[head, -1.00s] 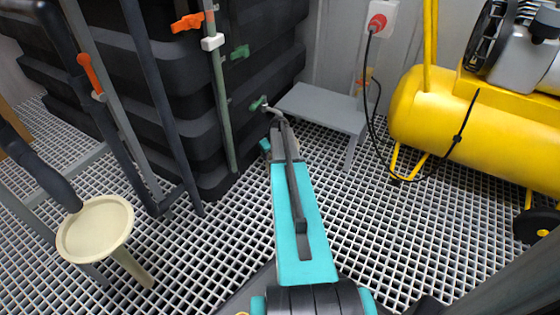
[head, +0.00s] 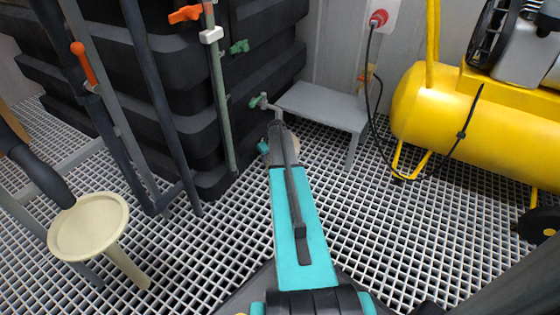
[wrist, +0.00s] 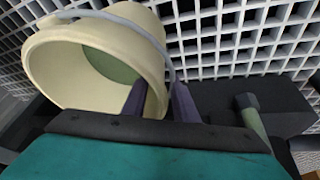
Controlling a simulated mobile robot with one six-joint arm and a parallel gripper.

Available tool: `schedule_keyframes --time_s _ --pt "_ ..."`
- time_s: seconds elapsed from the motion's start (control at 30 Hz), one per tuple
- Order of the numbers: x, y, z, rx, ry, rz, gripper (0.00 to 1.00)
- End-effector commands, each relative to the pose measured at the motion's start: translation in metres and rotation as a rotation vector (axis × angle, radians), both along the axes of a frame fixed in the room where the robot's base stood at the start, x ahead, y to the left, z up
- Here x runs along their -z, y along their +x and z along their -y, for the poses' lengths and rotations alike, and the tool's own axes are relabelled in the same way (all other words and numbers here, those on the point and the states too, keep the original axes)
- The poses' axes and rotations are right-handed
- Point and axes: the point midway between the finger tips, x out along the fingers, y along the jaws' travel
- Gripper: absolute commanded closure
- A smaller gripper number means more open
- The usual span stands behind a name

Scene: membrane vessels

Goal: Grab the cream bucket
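The cream bucket (wrist: 140,38) is large in the wrist view at upper left, its round mouth facing the camera and a grey handle over it. My gripper (wrist: 160,92) is at its near right rim. One dark finger reaches inside the mouth and the other is outside the wall, with the wall between them. The fingers stand apart, and I see no clear grip on the wall.
A grey step (head: 320,105) stands just behind my gripper, with black stacked tanks (head: 200,110) and green valves to its left. A yellow compressor (head: 450,115) is at right. A cream round-topped stand (head: 90,226) is at lower left.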

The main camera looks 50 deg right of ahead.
Motion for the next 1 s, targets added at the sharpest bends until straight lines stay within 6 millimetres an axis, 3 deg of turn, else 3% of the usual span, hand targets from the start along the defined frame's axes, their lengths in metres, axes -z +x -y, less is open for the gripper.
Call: schedule_keyframes --time_s 0.57,0.73,1.0 --pt "0.0008 0.0006 -0.0003 0.0 0.0 0.0 0.74" --pt "0.0008 0.0007 -0.0003 0.0 0.0 0.0 1.0" --pt "0.001 0.0008 -0.0012 -0.001 0.002 -0.001 1.0"
